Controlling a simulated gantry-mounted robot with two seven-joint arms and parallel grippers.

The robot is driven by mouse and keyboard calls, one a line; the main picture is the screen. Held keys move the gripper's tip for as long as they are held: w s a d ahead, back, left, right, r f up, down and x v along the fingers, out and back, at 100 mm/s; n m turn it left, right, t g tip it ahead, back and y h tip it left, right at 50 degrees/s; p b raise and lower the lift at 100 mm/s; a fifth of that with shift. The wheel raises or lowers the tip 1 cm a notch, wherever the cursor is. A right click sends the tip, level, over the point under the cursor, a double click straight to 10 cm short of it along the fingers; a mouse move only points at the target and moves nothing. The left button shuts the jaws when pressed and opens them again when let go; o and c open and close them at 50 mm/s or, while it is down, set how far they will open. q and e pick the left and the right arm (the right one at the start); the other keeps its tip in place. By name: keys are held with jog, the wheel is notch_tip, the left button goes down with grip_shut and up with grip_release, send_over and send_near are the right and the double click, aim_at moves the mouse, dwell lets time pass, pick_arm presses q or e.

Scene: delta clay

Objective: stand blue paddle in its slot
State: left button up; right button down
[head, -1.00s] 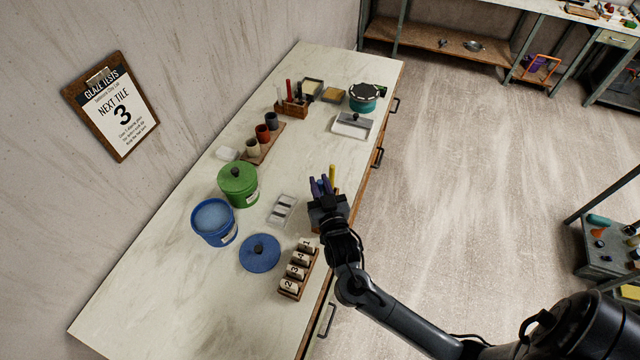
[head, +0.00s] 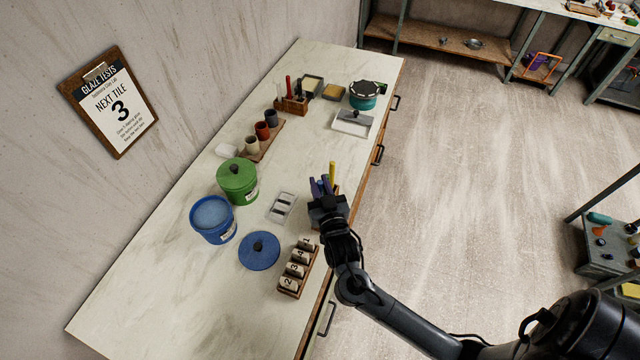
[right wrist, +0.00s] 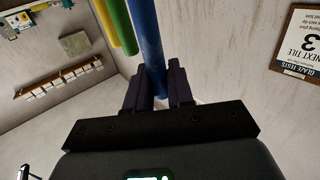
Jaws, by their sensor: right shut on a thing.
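My right gripper (head: 320,187) is over the bench's front edge, beside a yellow paddle handle (head: 333,172). In the right wrist view its two dark purple fingers (right wrist: 154,85) are shut on the blue paddle (right wrist: 147,40), whose shaft runs between them. The yellow handle (right wrist: 122,25) and a green handle (right wrist: 106,22) show close beside the blue shaft, on its left. My gripper and wrist hide most of the wooden holder below in the head view, so I cannot tell how the blue paddle's lower end sits in its slot. My left gripper is not in view.
On the bench, a white tray (head: 274,216) lies left of my gripper. Bare bench (head: 320,140) lies behind.

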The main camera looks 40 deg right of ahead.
jog(key=shift+f, duration=0.5)
jog(key=shift+f+b, duration=0.8)
jog(key=shift+f, duration=0.2)
jog(key=shift+f, duration=0.1)
dwell(0.4)
jog(key=c, duration=0.9)
grip_release()
